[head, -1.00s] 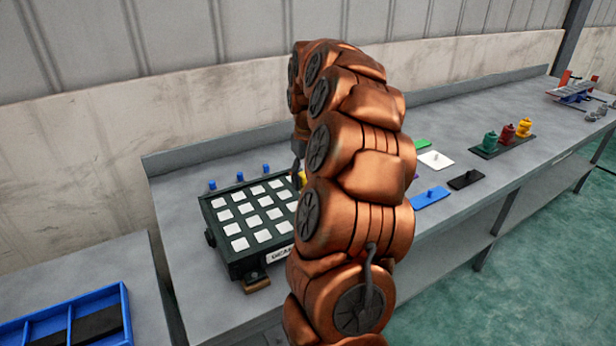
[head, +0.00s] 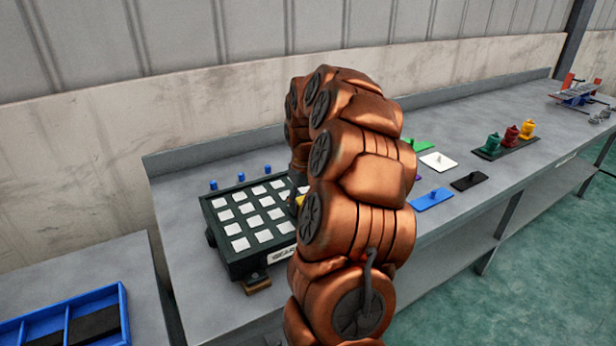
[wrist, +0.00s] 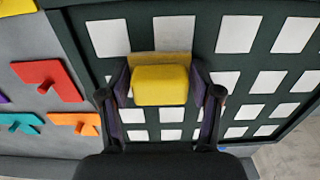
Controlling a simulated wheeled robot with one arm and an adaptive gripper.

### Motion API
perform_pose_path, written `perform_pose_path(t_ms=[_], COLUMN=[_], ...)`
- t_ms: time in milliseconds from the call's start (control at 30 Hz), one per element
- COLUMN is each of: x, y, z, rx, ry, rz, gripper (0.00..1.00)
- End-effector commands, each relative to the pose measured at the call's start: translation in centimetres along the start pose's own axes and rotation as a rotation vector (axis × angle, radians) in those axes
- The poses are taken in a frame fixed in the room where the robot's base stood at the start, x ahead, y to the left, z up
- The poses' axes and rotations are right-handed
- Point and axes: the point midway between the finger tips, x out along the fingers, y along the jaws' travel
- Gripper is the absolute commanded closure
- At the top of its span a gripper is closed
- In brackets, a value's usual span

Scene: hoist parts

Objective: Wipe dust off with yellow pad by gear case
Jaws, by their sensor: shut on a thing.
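My gripper (wrist: 164,98) is shut on the yellow pad (wrist: 160,85), which has a tan layer along its far edge. In the wrist view the pad is over the dark green gear case (wrist: 77,45), among rows of white squares (wrist: 175,32). I cannot tell whether the pad touches the top. In the head view the gear case (head: 236,268) stands on the bench with a label on its front, and only a bit of the yellow pad (head: 301,200) shows beside my arm. My arm hides the case's right side and the gripper. Whether the white squares are dust is unclear.
Green (head: 421,145), white (head: 438,161), blue (head: 432,199) and black (head: 469,181) handled pads lie right of my arm. Red (wrist: 47,79) and orange (wrist: 75,123) ones show in the wrist view. Small blue pegs (head: 240,176) stand behind the case. A blue tray (head: 122,300) is at lower left.

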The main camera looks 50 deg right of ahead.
Motion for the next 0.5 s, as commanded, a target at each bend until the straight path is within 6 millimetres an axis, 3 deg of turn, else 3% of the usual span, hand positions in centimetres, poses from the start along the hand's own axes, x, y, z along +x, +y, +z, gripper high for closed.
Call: perform_pose_path(t_ms=[267, 500], x=[0.0, 0.1], y=[-2.0, -0.2], z=[0.9, 0.5], rx=[0.006, 0.013], ry=[-0.006, -0.003], rz=[-0.001, -0.001], gripper=[0.80, 0.80])
